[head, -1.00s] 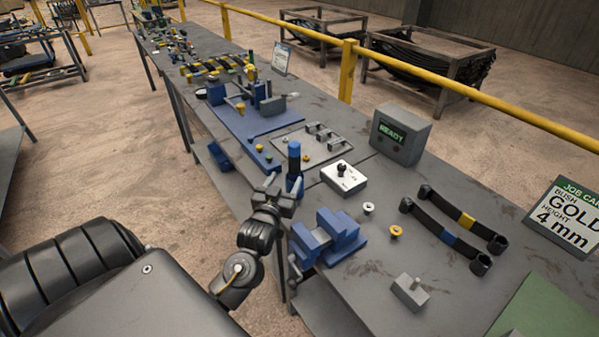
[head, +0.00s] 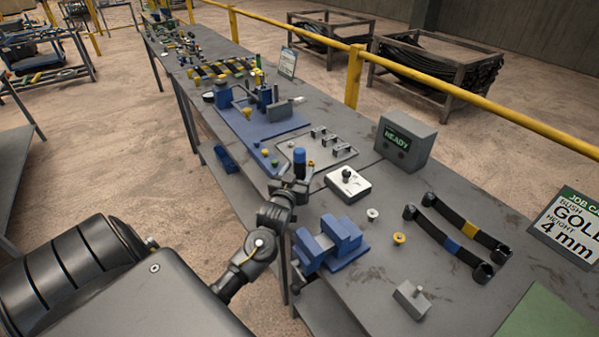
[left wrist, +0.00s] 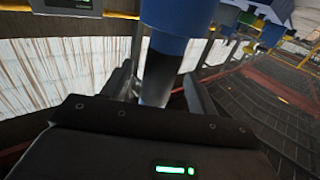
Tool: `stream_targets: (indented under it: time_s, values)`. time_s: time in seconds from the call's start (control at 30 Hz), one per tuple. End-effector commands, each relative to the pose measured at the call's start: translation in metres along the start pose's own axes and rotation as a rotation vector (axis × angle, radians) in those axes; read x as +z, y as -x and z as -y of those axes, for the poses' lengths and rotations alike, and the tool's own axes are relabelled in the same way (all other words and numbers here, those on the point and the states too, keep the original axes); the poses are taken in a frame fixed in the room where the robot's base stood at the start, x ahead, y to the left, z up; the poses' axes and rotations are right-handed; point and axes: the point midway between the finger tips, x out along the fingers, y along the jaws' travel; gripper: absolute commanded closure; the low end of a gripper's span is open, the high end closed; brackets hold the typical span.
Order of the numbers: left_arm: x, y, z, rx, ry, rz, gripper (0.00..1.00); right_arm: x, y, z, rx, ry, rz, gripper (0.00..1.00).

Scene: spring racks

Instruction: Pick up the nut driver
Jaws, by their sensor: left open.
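The nut driver (head: 300,164) stands upright near the front edge of the bench, with its blue handle at the top. Its lower part is hidden behind my left gripper (head: 289,188) in the head view. In the left wrist view the blue handle (left wrist: 178,18) rises close in front, with a dark shaft below it. My left gripper (left wrist: 166,88) is open, with one finger on each side of the shaft. I cannot tell whether either finger touches it. My right gripper is not in view.
A blue vise (head: 332,240) stands just right of my left arm. A white box with a black knob (head: 347,184), small bushes (head: 398,238) and two dark straps (head: 455,245) lie farther right. A blue fixture plate (head: 250,132) and a READY box (head: 405,142) stand behind.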

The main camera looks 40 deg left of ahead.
Motion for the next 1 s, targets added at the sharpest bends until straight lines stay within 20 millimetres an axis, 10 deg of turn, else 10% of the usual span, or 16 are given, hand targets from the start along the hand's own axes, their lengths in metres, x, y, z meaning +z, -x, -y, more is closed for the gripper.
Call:
stream_targets:
  time_s: [0.5, 1.0]
  values:
    - [-0.004, -0.035, -0.001, 0.001, 0.001, 0.000, 0.41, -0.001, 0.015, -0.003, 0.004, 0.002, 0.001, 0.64]
    - [-0.006, -0.035, 0.000, 0.001, 0.002, -0.005, 0.98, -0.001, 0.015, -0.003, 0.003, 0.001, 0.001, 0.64]
